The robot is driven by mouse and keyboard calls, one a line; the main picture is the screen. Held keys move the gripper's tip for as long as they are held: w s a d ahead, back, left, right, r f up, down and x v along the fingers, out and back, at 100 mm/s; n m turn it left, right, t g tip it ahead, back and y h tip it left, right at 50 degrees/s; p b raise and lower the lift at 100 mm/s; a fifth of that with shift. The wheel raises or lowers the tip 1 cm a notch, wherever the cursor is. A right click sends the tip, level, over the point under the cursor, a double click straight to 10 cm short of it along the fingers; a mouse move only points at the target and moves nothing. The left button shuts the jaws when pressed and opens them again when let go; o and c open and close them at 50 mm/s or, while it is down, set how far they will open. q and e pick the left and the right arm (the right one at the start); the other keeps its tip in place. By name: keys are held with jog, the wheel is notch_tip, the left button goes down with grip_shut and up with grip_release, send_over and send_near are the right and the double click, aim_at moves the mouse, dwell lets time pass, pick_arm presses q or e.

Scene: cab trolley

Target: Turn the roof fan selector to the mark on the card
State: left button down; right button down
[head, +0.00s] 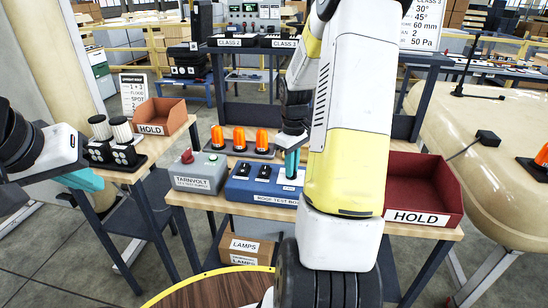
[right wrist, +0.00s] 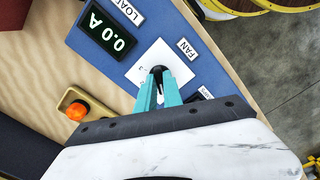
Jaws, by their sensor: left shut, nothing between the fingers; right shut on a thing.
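The blue roof test box (head: 240,190) stands on the middle trolley. Its fan selector is a small black knob (right wrist: 158,70) on a white dial plate (right wrist: 140,72) beside the FAN label (right wrist: 187,49). My right gripper (right wrist: 159,82) is shut on the knob, and it also shows in the head view (head: 291,165). The fingers hide most of the knob, so I cannot tell its pointing direction. A white card (head: 424,22) at the top right lists values; a partly hidden line ending in "AN" reads 2. My left gripper (head: 75,190) is shut and empty at the far left.
A grey Tarnvolt box (head: 200,172) with a red button stands left of the test box. Orange beacons (head: 239,140) stand behind. A red HOLD bin (head: 425,190) is at right, an orange HOLD bin (head: 160,115) at left. The test box display (right wrist: 108,38) reads 0.0 A.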

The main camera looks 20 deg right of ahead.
jog(key=m, duration=0.4)
jog(key=shift+m, duration=0.3)
jog(key=m, duration=0.3)
jog(key=shift+m, duration=0.3)
jog(key=m, duration=0.4)
jog(key=shift+m, duration=1.8)
jog(key=c, duration=1.5)
grip_release()
